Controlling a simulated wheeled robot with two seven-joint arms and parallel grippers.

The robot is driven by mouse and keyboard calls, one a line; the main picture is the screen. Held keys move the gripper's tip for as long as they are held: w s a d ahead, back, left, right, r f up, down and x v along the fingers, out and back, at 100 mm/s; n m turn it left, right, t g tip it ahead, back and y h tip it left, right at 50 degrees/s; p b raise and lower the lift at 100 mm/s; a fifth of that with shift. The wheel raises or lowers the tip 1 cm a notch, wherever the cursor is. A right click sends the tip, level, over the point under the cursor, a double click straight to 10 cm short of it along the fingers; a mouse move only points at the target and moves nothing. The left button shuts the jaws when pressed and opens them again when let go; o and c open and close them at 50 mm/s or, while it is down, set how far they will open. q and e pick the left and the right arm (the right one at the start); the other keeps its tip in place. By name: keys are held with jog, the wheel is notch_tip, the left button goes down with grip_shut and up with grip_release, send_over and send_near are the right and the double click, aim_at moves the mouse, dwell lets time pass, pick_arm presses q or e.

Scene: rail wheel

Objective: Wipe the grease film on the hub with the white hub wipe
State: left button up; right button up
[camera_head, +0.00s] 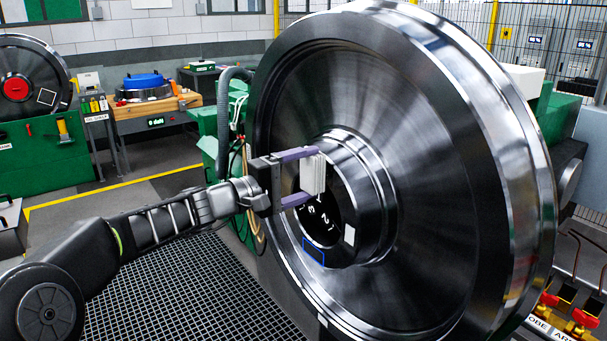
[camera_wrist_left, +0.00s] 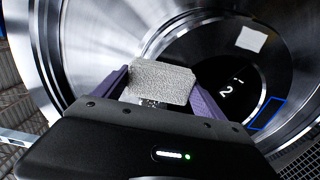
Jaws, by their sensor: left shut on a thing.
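The white hub wipe (camera_head: 313,174) is a pale block between the purple fingers of my left gripper (camera_head: 300,178). It also shows in the left wrist view (camera_wrist_left: 162,82), gripped between both fingers. My left gripper is shut on it, in front of the hub (camera_head: 378,185) of the large steel wheel. I cannot tell whether the wipe touches the hub. The dark hub face carries white numerals, a pale square patch (camera_head: 349,235) and a blue outlined rectangle (camera_head: 314,251). No grease film is clearly recognizable. My right gripper is not in view.
The wheel's wide rim (camera_head: 500,160) fills the right half. A grey hose and cables hang from a green machine (camera_head: 207,125) behind my gripper. Red-handled parts (camera_head: 583,318) sit at lower right. Open floor grating (camera_head: 170,290) lies at lower left. A wooden bench (camera_head: 160,106) stands further back.

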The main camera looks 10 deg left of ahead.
pick_arm(q)
jog(key=shift+x, duration=0.95)
dwell(0.5)
jog(key=shift+w+a+p, duration=0.25)
jog(key=shift+w+a, duration=0.4)
jog(key=shift+a, duration=0.2)
jog(key=shift+w+a+p, duration=0.2)
jog(key=shift+w+a, duration=0.4)
jog(key=shift+a, duration=0.2)
jog(key=w+a+p, duration=0.2)
jog(key=a, duration=0.1)
jog(key=shift+w, duration=0.4)
